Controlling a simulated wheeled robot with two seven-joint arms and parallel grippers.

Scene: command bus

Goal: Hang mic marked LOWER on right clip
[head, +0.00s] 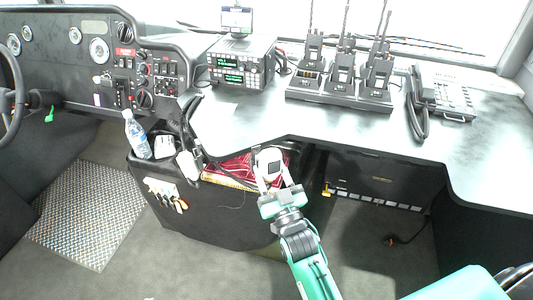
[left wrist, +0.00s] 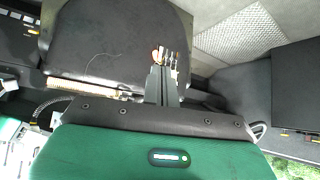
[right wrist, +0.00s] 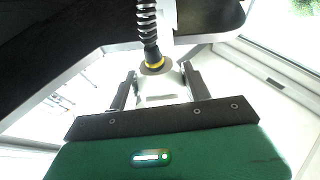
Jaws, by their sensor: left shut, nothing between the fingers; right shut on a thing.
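My right gripper (head: 272,182) is shut on a white mic (head: 268,160) and holds it above the open top of the console box. In the right wrist view the mic (right wrist: 158,84) sits between the fingers, with a black coiled cord and a yellow ring at its end. I cannot read any marking on it. A second pale mic (head: 188,165) with dark cords is at the left part of the box. I cannot make out the right clip. My left gripper (left wrist: 162,84) is shut and empty in the left wrist view; it does not show in the head view.
The dark console box (head: 225,210) holds red items and has several small tools (head: 165,195) on its front. A water bottle (head: 137,135) stands at its left. The desk (head: 300,118) overhangs behind, with a radio (head: 240,65), charger rack (head: 340,92) and phone (head: 450,97). The floor in front is clear.

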